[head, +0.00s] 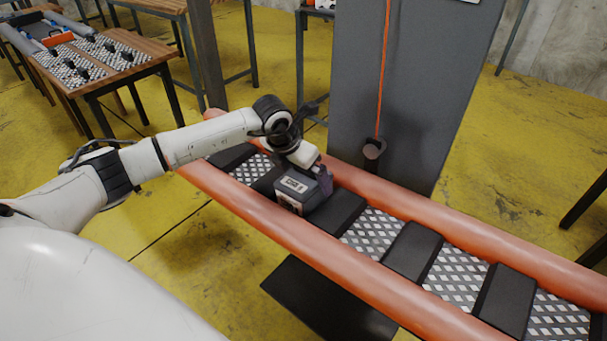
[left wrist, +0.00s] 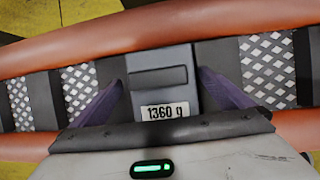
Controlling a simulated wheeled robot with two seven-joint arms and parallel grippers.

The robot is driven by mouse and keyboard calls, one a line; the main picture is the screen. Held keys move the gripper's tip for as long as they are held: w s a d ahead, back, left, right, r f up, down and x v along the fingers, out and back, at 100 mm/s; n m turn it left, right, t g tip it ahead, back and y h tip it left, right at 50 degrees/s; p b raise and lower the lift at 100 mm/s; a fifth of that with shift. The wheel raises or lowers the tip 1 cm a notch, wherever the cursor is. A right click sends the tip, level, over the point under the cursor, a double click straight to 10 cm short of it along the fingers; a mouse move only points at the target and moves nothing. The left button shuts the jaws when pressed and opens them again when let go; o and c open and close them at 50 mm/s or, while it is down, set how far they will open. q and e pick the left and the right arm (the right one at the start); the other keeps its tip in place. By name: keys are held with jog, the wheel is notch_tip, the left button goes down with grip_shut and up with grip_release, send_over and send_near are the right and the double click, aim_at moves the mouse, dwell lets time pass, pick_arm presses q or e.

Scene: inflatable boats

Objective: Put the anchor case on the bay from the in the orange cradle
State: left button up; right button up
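The anchor case (head: 294,190) is a grey box with a white label, and it sits between the orange tubes. In the left wrist view the case (left wrist: 161,75) shows a raised dark handle and the label "1360 g". My left gripper (head: 312,180) is down over the case. Its two purple fingers (left wrist: 160,78) stand on either side of the case, with a narrow gap at the left; contact at the right is unclear. The orange cradle (head: 345,262) has two long orange tubes with metal-grid bays and black pads between them. My right gripper is not in view.
A grey column (head: 395,80) with an orange cord (head: 382,65) stands right behind the cradle. A wooden table (head: 130,65) at the back left carries grid panels with small black items and an orange piece (head: 58,39). Yellow floor lies open around.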

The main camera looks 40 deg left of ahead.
pick_arm(q)
jog(key=shift+s+f, duration=0.2)
jog(key=shift+f, duration=0.1)
jog(key=v, duration=1)
jog(key=shift+w+r, duration=0.15)
jog(key=shift+r, duration=0.3)
